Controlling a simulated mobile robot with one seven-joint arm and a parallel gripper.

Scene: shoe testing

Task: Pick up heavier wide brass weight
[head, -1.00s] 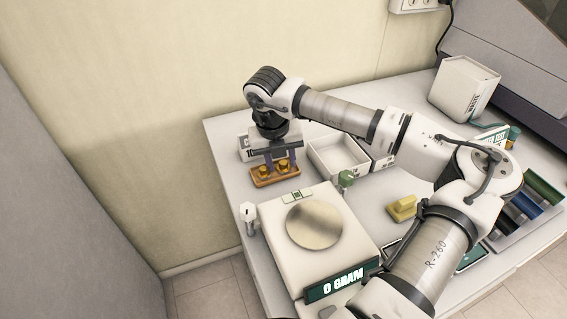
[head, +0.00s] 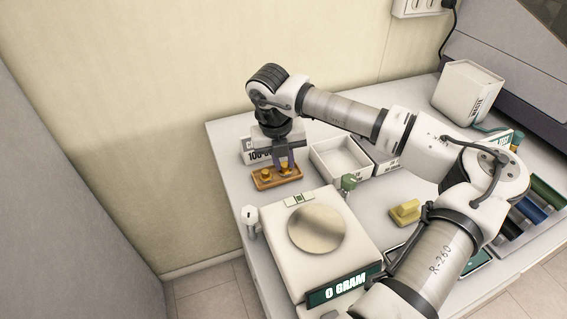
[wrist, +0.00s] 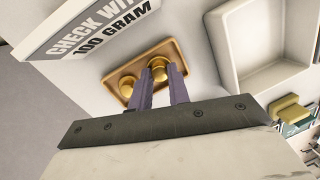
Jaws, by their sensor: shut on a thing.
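Two brass weights stand on a small wooden tray (head: 263,184) in the head view. The tray also shows in the wrist view (wrist: 112,77). My gripper (head: 284,167) points down over the tray and is shut on the right brass weight (wrist: 158,66), which looks the wider one in the wrist view. Its fingers partly hide that weight. The left brass weight (wrist: 126,88) stands free beside the fingers; it also shows in the head view (head: 266,174). I cannot tell whether the held weight is clear of the tray.
A sign reading 100 gram (wrist: 92,30) stands behind the tray. A white open box (head: 340,158) is to the right.

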